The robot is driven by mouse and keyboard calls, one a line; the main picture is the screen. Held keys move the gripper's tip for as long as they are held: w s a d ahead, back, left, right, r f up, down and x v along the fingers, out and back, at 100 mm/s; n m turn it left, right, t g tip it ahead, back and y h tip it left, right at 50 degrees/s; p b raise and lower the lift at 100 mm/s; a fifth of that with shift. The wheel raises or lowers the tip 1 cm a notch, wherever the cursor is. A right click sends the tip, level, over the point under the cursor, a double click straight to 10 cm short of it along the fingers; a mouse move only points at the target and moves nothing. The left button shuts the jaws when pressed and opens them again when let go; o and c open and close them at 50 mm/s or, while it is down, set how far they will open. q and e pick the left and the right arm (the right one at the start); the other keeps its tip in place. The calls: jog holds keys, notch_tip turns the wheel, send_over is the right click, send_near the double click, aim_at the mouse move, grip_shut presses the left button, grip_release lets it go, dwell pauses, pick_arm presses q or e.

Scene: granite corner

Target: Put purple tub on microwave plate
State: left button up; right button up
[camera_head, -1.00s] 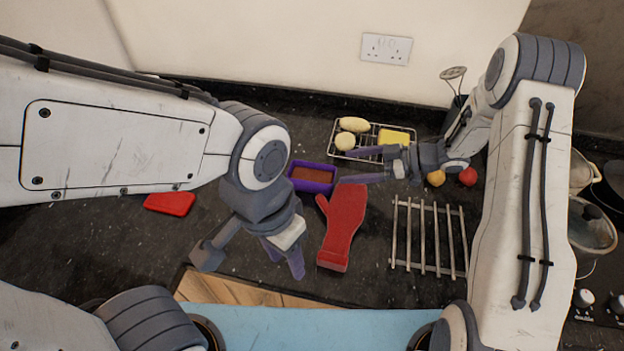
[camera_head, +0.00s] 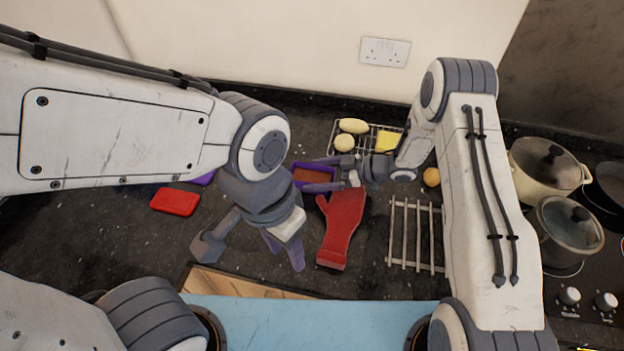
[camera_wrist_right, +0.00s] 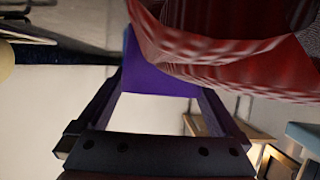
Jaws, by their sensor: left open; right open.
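The purple tub (camera_head: 313,176), with brown contents, sits on the dark counter below the wire rack. My right gripper (camera_head: 309,174) is open, with one finger on the tub's far side and the other on its near side. In the right wrist view, the tub's purple wall (camera_wrist_right: 160,78) shows between the spread fingers (camera_wrist_right: 157,108); contact is unclear. My left gripper (camera_head: 284,252) is open and empty, left of the red mitt. No microwave plate is recognisable in these views.
A red oven mitt (camera_head: 341,228) lies just below the tub. A wire rack (camera_head: 362,152) holds yellow items. A metal rack (camera_head: 414,262) lies right of the mitt. A red flat box (camera_head: 175,202) and a partly hidden purple thing (camera_head: 205,178) lie left. Pots (camera_head: 548,166) stand right.

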grip_shut()
jog(key=shift+r, duration=0.1)
